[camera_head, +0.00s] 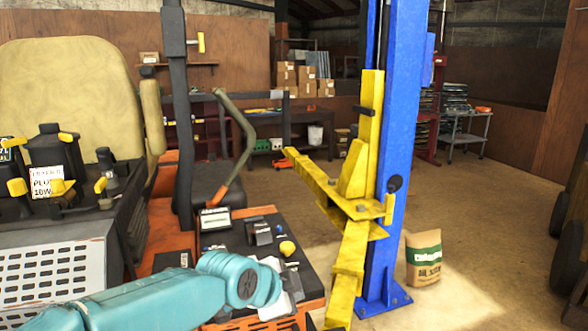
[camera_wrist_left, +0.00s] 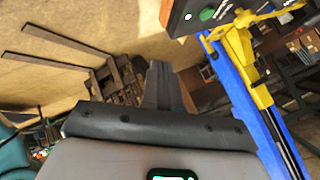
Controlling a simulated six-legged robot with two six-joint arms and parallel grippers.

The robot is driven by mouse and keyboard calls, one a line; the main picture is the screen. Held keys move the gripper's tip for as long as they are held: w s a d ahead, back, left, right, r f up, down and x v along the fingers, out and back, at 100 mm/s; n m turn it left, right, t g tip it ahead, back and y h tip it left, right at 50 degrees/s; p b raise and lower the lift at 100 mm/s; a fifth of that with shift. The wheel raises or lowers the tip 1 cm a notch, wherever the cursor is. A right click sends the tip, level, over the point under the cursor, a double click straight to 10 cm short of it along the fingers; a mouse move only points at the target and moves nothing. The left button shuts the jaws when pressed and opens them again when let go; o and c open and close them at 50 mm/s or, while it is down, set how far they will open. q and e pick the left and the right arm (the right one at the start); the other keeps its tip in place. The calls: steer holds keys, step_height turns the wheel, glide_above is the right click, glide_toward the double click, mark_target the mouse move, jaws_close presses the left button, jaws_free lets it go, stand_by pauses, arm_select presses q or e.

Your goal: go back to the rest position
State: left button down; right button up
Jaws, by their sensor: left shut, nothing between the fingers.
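My left arm reaches in from the lower left in the head view as a teal link. My left gripper (camera_head: 284,298) is small and partly hidden behind the wrist, over the mower's black control panel (camera_head: 218,240). In the left wrist view the dark fingers of my left gripper (camera_wrist_left: 158,78) are together, with nothing between them. I cannot tell whether the gripper touches the panel. My right gripper is in neither view.
The blue lift post (camera_head: 408,150) with yellow arms (camera_head: 352,262) stands just right of the panel. The mower's tan seat (camera_head: 70,95) and a curved lever (camera_head: 240,140) are at the left. A paper sack (camera_head: 424,262) stands on the floor at right, where there is free room.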

arm_select(q)
steer(key=s+a+f+n+g, duration=0.1)
steer(key=s+a+f+n, duration=0.25)
steer(key=f, duration=0.65)
steer(key=s+a+f+n+g+y, duration=0.1)
steer(key=s+a+f+n+g, duration=0.2)
steer(key=f, duration=0.8)
steer(key=s+a+f+n, duration=0.2)
steer(key=s+f+n, duration=0.2)
steer(key=f, duration=0.6)
steer(key=s+a+f+n+g, duration=0.1)
steer(key=s+f+n, duration=0.3)
steer(key=s, duration=0.5)
steer(key=s+a+f+n+g+b, duration=0.1)
steer(key=s+f+n, duration=0.3)
steer(key=s, duration=0.5)
step_height(320, 180, down, 2)
steer(key=shift+s+a+f+g, duration=0.3)
steer(key=shift+a+g, duration=0.2)
steer(key=shift+a, duration=0.3)
steer(key=shift+s, duration=0.1)
